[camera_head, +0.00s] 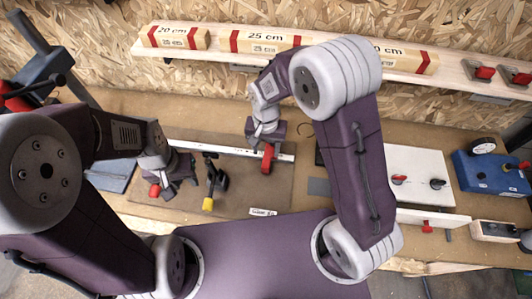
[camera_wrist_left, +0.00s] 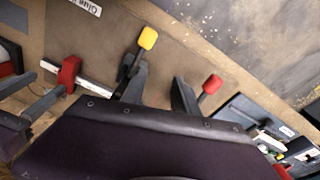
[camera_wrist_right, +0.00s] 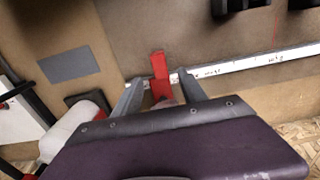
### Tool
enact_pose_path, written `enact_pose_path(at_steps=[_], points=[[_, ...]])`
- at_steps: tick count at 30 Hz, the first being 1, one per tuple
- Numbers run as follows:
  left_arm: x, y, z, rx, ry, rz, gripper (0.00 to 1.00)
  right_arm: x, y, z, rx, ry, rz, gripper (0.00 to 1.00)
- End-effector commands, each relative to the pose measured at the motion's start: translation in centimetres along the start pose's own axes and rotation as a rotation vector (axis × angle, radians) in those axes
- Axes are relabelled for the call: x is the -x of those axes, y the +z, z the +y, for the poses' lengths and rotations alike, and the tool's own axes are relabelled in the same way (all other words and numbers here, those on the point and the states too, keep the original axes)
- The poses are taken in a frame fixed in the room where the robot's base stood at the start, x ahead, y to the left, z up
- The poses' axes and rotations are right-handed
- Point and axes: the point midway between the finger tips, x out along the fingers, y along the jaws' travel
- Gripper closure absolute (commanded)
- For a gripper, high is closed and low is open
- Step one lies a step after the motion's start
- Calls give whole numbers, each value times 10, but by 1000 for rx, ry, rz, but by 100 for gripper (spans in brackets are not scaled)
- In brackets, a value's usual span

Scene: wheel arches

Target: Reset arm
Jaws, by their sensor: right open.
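In the head view my left gripper (camera_head: 178,172) is low over the brown board at left. Its fingers are apart and empty in the left wrist view (camera_wrist_left: 157,88). A yellow-tipped tool (camera_head: 208,203) lies just right of it, and a red-tipped piece (camera_head: 155,190) is at its left. My right gripper (camera_head: 264,143) is above the white ruler rail (camera_head: 230,151). In the right wrist view its fingers (camera_wrist_right: 160,88) are spread, with a red clamp piece (camera_wrist_right: 159,66) showing between them. I cannot tell whether they touch it.
Wooden blocks, including the 25 cm one (camera_head: 262,39), sit on a shelf (camera_head: 455,70) at the back.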

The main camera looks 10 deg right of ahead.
Motion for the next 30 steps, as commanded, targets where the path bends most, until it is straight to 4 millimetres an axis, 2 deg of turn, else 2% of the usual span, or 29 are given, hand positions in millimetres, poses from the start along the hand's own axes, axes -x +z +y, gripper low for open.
enact_pose_path(at_steps=[14, 17, 19, 21, 24, 27, 29, 30], points=[[-1, 0, 0, 0, 0, 0, 64, -1, -3, 2, -10, -1, 2, 51], [-8, 1, 0, 0, 0, 0, 64, 16, -24, 19, -82, -36, 52, 51], [-15, 2, 0, 0, 0, 0, 64, 32, -24, 53, -164, -53, 81, 51], [-21, 2, 0, 0, 0, 0, 64, 40, -9, 89, -184, -60, 101, 51], [-25, 3, 0, 0, 0, 0, 64, 39, 26, 128, -98, -56, 116, 51], [-24, 2, 0, 0, 0, 0, 64, 29, 61, 143, 75, -40, 98, 51], [-23, 2, 0, 0, 0, 0, 64, 23, 70, 145, 164, -33, 83, 51], [-23, 2, 0, 0, 0, 0, 64, 23, 68, 144, 206, -33, 91, 51]])
